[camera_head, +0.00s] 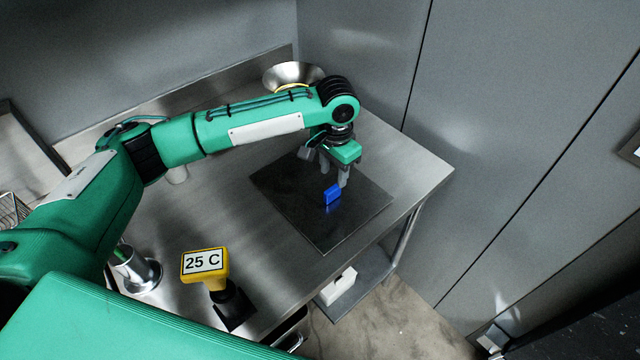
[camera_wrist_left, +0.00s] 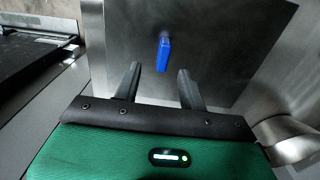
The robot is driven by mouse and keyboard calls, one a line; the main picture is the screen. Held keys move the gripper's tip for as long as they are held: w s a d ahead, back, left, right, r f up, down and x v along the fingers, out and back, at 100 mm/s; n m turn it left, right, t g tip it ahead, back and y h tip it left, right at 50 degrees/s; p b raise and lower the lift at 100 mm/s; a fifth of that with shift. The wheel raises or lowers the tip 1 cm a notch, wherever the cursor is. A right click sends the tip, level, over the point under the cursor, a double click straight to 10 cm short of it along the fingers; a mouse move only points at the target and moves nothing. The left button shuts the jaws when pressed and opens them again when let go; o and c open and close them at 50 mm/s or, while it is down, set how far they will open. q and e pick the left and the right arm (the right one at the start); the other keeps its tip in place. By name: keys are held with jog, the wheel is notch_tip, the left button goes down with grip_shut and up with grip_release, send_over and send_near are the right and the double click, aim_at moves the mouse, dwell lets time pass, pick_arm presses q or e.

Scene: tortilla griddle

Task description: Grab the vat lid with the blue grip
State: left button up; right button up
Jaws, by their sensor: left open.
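The vat lid is a dark square plate (camera_head: 350,220) lying on the steel table, with a small upright blue grip (camera_head: 332,194) near its middle. My left gripper (camera_head: 333,180) is above the lid, close to the blue grip, with its fingers pointing down. In the left wrist view the fingers (camera_wrist_left: 158,82) are apart, and the blue grip (camera_wrist_left: 163,53) stands just beyond the fingertips, roughly in line with the gap. The lid (camera_wrist_left: 215,60) fills the area behind it. Nothing is between the fingers. My right gripper is not in view.
The steel table (camera_head: 415,165) carries a yellow thermometer reading 25 C (camera_head: 205,265) at the front, a metal bowl (camera_head: 292,74) at the back, and a shiny metal vessel (camera_head: 135,270) at the left. Grey wall panels (camera_head: 500,130) stand to the right. A white box (camera_head: 338,286) sits on the lower shelf.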

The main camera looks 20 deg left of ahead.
aim_at(331, 189)
pick_arm(q)
jog(key=shift+f, duration=1.35)
jog(key=shift+a+f+p, duration=0.1)
jog(key=shift+f+p, duration=0.2)
jog(key=shift+p, duration=0.05)
jog(key=f, duration=0.1)
jog(key=f+p, duration=0.1)
jog(key=f, duration=0.1)
jog(key=shift+w+a+f, duration=0.2)
jog(key=shift+f, duration=0.65)
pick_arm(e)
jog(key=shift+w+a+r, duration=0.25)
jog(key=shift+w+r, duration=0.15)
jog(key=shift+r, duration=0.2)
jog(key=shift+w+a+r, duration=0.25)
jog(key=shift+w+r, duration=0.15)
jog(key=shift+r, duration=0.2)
pick_arm(q)
grip_shut()
jog(key=shift+r, duration=0.1)
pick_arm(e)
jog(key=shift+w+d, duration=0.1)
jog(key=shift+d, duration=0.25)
